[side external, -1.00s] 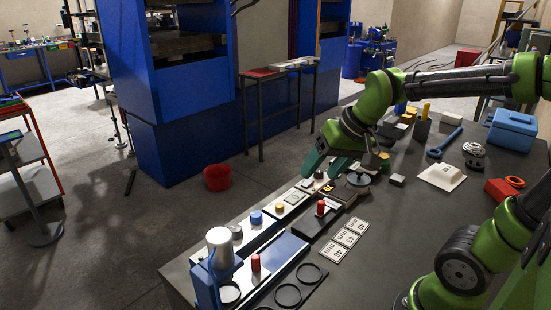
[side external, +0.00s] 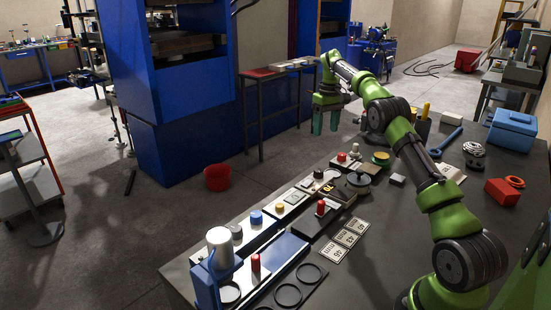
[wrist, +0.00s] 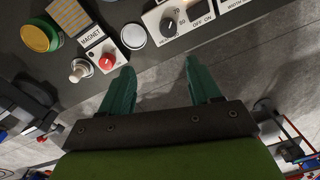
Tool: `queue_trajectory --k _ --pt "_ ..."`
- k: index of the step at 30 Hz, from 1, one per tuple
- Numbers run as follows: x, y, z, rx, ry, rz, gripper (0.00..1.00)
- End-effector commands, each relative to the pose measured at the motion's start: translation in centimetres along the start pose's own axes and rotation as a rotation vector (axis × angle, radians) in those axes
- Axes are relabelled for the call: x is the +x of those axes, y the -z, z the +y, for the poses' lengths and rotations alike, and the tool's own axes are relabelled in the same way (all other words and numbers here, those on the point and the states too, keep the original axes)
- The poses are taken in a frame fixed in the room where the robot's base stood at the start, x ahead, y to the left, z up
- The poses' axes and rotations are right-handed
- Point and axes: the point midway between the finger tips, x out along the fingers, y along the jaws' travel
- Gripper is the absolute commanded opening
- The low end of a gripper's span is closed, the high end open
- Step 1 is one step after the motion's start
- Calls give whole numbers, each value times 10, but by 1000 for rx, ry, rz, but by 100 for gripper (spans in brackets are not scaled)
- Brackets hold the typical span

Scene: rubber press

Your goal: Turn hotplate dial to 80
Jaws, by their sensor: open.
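The dial's exact setting is too small to read. In the side view a dark dial (side external: 318,174) shows on the row of panels along the table's far edge; I cannot tell for certain that it is the same one. My gripper (side external: 327,122) is raised beyond that edge, fingers pointing down, apart from the panels. In the wrist view its two green fingers (wrist: 160,75) are spread with nothing between them.
A red knob (wrist: 106,62) is on a MAGNET panel, beside a pale disc (wrist: 133,36) and a metal toggle (wrist: 80,70). A blue knob (side external: 255,217), red-topped post (side external: 320,208) and silver cylinder (side external: 220,247) line the table. Number cards (side external: 350,232) lie nearby.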

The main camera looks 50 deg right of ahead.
Motion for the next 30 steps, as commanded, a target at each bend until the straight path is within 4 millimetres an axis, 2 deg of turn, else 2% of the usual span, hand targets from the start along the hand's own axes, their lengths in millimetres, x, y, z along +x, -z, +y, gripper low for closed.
queue_trajectory --k 1,2,11,15,30 --pt "-16 2 -4 -31 1 21 62" --pt "-21 1 -6 -49 6 21 62" --pt "-8 -4 -11 -103 35 -4 62" --pt "10 -5 -13 -102 36 -3 62" --pt "117 -4 -16 -101 34 -2 62"
